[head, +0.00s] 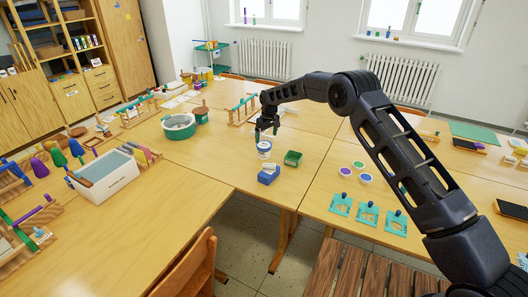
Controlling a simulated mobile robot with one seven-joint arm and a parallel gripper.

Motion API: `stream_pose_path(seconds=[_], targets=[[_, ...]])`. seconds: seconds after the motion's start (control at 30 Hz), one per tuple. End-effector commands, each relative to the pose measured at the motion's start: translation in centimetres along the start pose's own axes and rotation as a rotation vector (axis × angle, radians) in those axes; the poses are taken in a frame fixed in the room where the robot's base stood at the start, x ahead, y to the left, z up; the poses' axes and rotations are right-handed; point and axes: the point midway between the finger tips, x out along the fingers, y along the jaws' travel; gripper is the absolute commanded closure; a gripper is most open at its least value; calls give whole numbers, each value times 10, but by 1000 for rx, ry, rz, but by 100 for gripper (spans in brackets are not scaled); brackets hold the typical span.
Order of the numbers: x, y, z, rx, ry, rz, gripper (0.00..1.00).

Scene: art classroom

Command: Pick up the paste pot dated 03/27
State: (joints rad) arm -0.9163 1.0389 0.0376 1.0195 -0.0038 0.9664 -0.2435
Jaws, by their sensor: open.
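A small white pot with a blue band (264,151) stands on the wooden table near the middle of the head view. It may be a paste pot, but no date can be read on it at this size. My gripper (267,134) is just above this pot, pointing down, with its fingers apart. I cannot tell whether the fingertips reach the pot's rim. Three small white-rimmed round pots, one of them green-topped (358,164), stand to the right; no dates are legible on them either.
A grey-and-green round basin (180,126) is to the left. Teal cards with dark knobs (368,214) lie to the right. A white bin (104,181) stands at the far left.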

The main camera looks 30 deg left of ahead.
Motion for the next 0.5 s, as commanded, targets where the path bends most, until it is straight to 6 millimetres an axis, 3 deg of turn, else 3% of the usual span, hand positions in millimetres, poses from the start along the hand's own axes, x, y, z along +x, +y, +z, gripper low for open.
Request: stream_pose_path(seconds=[0.3,0.5], targets=[[42,0,0,0,-1,-1,5],[52,0,-1,1,0,0,5]])
